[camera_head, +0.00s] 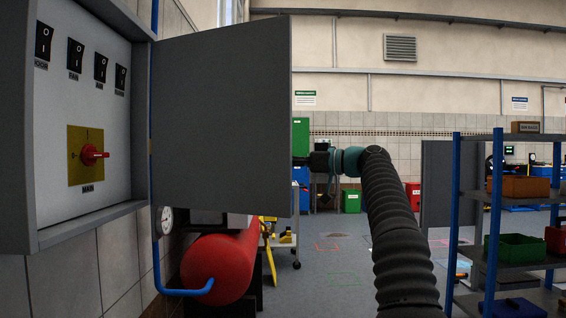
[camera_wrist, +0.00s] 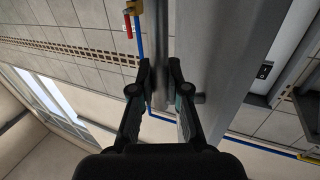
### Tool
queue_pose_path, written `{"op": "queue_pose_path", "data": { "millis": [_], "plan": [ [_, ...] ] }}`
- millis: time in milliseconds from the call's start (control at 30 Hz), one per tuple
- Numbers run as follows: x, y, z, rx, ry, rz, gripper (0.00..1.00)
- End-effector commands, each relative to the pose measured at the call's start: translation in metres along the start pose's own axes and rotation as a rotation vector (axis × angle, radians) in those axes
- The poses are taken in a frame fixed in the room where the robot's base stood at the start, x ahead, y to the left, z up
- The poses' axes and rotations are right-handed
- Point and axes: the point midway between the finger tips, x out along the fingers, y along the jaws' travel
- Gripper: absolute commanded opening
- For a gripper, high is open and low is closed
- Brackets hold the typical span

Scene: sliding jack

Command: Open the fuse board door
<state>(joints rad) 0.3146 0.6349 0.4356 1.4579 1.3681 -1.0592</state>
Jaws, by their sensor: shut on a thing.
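The fuse board (camera_head: 85,120) is a grey wall box at the left of the head view. Its grey door (camera_head: 222,120) stands swung wide open on the box's right side. Inside, a row of black switches (camera_head: 75,55) and a red MAIN rotary switch (camera_head: 92,154) on a yellow plate are exposed. My gripper (camera_head: 303,160) is at the door's free edge, its fingertips partly hidden behind the door. In the wrist view my gripper (camera_wrist: 160,72) has its fingers on either side of a grey bar-like handle (camera_wrist: 164,98) beside the door (camera_wrist: 215,70).
A red cylinder tank (camera_head: 218,265) with a gauge (camera_head: 167,220) and a blue pipe (camera_head: 186,292) stands below the door. A shelf rack (camera_head: 497,215) with bins is at the right, near my arm. The floor beyond the door is partly open.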

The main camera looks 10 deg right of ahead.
Motion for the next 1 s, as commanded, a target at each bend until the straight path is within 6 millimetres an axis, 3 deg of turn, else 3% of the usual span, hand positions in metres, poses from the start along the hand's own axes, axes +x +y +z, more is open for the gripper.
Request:
{"op": "queue_pose_path", "data": {
  "millis": [67, 100, 167, 200, 633, 1000],
  "plan": [
    [0.001, -0.001, 0.000, 0.000, 0.000, -0.002, 0.00],
    [0.001, 0.000, 0.000, 0.000, 0.000, -0.002, 0.25],
    [0.001, 0.000, 0.000, 0.000, 0.000, -0.001, 0.40],
    [0.000, 0.000, 0.000, 0.000, 0.000, 0.000, 0.41],
    [-0.014, 0.002, 0.000, 0.001, 0.000, 0.006, 0.41],
    [-0.085, 0.002, 0.000, 0.000, 0.000, 0.007, 0.41]
  ]
}}
